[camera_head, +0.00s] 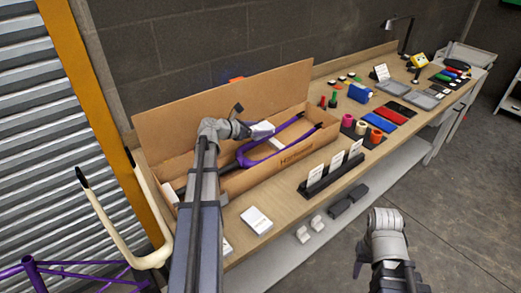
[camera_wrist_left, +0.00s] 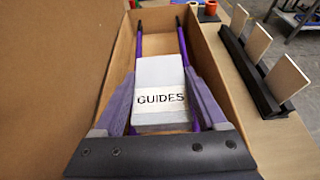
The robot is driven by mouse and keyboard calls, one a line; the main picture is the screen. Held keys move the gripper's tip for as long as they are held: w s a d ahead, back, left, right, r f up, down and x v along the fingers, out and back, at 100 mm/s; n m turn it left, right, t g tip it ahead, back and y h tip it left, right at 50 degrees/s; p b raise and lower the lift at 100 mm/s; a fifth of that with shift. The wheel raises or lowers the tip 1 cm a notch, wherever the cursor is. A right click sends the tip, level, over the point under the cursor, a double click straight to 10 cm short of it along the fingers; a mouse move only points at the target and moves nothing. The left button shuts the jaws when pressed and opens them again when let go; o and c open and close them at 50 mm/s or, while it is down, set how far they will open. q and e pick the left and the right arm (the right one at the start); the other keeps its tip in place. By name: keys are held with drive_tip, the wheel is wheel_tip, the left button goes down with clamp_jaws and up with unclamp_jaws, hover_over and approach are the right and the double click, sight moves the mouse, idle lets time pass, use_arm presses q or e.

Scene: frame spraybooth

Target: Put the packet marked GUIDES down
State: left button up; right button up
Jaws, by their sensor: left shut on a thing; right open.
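The packet marked GUIDES (camera_wrist_left: 160,80) is white with a label band reading GUIDES. My left gripper (camera_wrist_left: 160,105) is shut on it, one finger on each side. In the head view, the packet (camera_head: 262,129) is at the tip of my left gripper (camera_head: 250,128), over the long open cardboard box (camera_head: 290,160). A purple fork (camera_head: 243,157) lies in the box under the packet, and its two legs show in the left wrist view. I cannot tell whether the packet touches it. My right gripper (camera_head: 385,222) is open and empty, in front of the bench.
A black card holder (camera_head: 330,177) with several white cards stands in front of the box. A white booklet (camera_head: 256,220) lies on the wooden bench (camera_head: 285,212). A cream forked stand (camera_head: 145,262) is at left.

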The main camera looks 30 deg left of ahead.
use_arm(q)
drive_tip(key=shift+f+b, duration=2.6)
drive_tip(key=shift+f, duration=0.65)
use_arm(e)
wheel_tip(320, 180, down, 6)
drive_tip(key=shift+f, duration=0.25)
use_arm(q)
drive_tip(key=shift+f+b, duration=0.55)
drive_tip(key=shift+f, duration=0.05)
use_arm(e)
drive_tip(key=shift+f, duration=0.55)
drive_tip(key=shift+f, duration=0.1)
use_arm(q)
drive_tip(key=o, duration=1.5)
drive_tip(key=shift+c, duration=0.2)
drive_tip(key=shift+r+p, duration=0.5)
drive_tip(key=p+v, duration=0.2)
drive_tip(key=v, duration=0.3)
drive_tip(key=p+v, duration=0.2)
drive_tip(key=v, duration=0.3)
drive_tip(key=shift+s+r, duration=0.2)
drive_tip(key=shift+r, duration=0.15)
drive_tip(key=shift+p+v, duration=0.35)
drive_tip(key=shift+v, duration=0.4)
use_arm(e)
drive_tip(key=shift+r, duration=3)
